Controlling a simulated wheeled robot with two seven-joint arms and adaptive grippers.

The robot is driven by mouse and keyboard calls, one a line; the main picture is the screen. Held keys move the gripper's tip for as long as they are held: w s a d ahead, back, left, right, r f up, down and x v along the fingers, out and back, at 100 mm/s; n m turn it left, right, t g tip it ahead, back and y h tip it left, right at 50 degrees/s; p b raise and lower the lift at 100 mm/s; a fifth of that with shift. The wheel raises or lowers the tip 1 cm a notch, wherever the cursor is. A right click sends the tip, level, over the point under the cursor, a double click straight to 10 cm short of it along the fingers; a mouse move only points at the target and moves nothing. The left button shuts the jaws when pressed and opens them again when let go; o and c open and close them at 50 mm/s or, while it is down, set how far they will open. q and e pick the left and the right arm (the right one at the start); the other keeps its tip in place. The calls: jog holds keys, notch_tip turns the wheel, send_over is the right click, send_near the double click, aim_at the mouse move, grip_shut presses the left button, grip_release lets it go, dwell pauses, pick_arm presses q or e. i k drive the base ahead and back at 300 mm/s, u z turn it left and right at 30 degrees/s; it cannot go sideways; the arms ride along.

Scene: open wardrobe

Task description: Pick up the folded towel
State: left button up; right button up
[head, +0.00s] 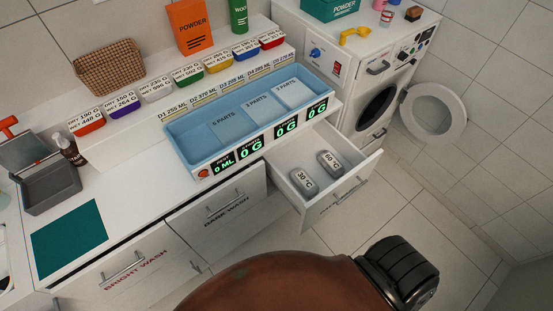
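I see nothing that is clearly a folded towel. A flat teal rectangle (70,238) lies on the left part of the white counter. It could be a cloth or a mat; I cannot tell which, and no folds show. Neither my left nor my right gripper is in view.
A blue tray (184,150) with labelled compartments stands on the counter. An open drawer (290,205) juts out, holding two grey temperature-labelled pieces. A grey box (55,195) stands at left. The washing machine's round door (434,110) is open at right. Tiled floor (470,215) is clear.

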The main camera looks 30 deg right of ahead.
aim_at(327, 159)
jog(key=u, duration=1.85)
jog(key=k, duration=1.05)
jog(key=z, duration=1.9)
